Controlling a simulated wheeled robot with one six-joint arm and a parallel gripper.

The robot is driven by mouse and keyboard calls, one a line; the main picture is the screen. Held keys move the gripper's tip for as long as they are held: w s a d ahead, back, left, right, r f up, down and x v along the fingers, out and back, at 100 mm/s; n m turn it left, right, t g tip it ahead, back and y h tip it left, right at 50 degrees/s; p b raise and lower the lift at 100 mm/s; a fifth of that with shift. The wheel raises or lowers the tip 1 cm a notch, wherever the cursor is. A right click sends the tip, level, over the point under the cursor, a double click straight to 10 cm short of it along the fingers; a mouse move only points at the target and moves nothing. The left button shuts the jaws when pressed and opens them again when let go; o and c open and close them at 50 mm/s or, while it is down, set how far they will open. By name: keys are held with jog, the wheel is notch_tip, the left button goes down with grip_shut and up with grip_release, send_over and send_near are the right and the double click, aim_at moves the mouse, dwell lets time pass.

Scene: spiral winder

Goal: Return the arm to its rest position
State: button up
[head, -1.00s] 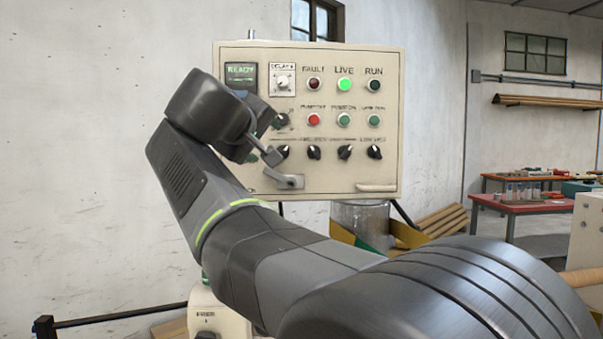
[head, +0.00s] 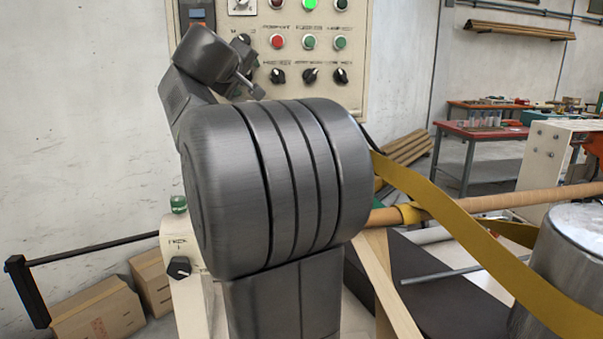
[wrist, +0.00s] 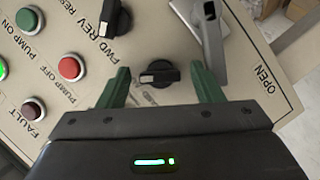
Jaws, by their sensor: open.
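My gripper (wrist: 162,78) shows in the wrist view with its two green fingers apart and nothing held between them. A black selector knob (wrist: 158,74) on the control panel shows in the gap between the fingers; I cannot tell how far off it is. In the head view, my gripper (head: 250,86) is at the left part of the cream control panel (head: 364,60), close to its face. My arm's large grey joint stands in front of the panel's lower part and hides it.
A grey latch handle (wrist: 207,38) is beside the right finger. A red button (wrist: 71,68) lies left. In the head view, a yellow belt (head: 455,215) and wooden roller (head: 470,205) are right of my arm. Cardboard boxes (head: 98,310) and a black rail (head: 100,248) are low left.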

jog(key=shift+s, duration=0.1)
jog(key=b+v, duration=0.2)
jog(key=v, duration=1.1)
jog(key=p+x, duration=0.2)
jog(key=x, duration=1.2)
jog(key=s+n+t+b, duration=0.1)
jog(key=n+b, duration=0.1)
jog(key=n, duration=0.2)
jog(key=s+n+t+b, duration=0.1)
jog(key=s+n+t, duration=0.1)
jog(key=n, duration=0.3)
jog(key=s+f+n+t+b, duration=0.1)
jog(key=n+t+b, duration=0.1)
jog(key=n, duration=0.2)
jog(key=shift+s+a+f+h+b, duration=0.15)
jog(key=shift+s+a+h+b, duration=0.15)
jog(key=shift+s+h+b, duration=0.1)
jog(key=shift+d, duration=0.1)
